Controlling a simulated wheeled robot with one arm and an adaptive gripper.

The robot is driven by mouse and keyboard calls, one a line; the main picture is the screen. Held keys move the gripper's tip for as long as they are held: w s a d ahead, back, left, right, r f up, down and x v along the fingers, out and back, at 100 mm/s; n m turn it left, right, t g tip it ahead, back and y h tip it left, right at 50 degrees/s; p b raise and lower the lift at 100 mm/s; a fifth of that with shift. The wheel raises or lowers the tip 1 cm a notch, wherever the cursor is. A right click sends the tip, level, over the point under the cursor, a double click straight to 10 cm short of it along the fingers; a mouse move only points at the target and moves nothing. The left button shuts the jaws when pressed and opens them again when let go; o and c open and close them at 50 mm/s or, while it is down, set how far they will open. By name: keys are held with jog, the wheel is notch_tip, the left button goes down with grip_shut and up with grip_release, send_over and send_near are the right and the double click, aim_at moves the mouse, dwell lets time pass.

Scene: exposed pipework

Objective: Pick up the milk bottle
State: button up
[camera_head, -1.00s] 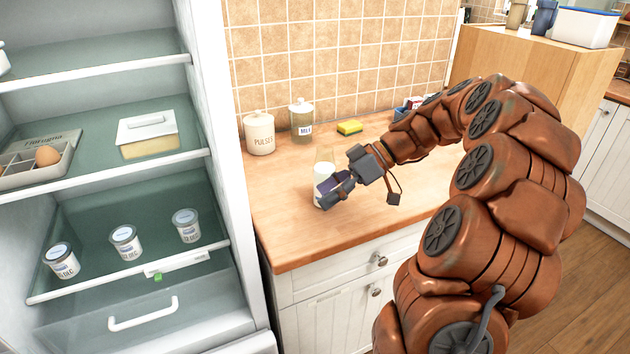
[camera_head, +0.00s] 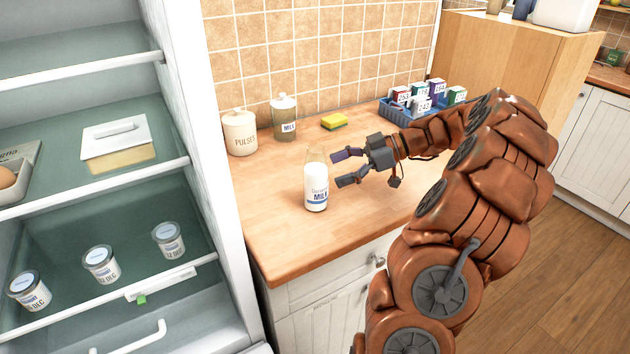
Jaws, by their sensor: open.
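The milk bottle (camera_head: 316,188) stands upright on the wooden counter, a clear glass bottle with white milk inside and a label reading MILK. My gripper (camera_head: 342,169) is just to the right of the bottle, its two fingers apart and pointing left toward it. Nothing is between the fingers. The fingertips appear close to the bottle, but I cannot tell whether they touch it.
A PULSES canister (camera_head: 239,133), a glass jar (camera_head: 284,117) and a yellow sponge (camera_head: 334,121) stand behind on the counter (camera_head: 285,237). A blue crate of small boxes (camera_head: 388,110) is at the back right. The open fridge (camera_head: 187,120) is at left.

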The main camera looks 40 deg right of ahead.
aim_at(316, 179)
jog(key=shift+p+x, duration=1.05)
jog(key=shift+x, duration=1.95)
jog(key=shift+s, duration=0.15)
grip_shut()
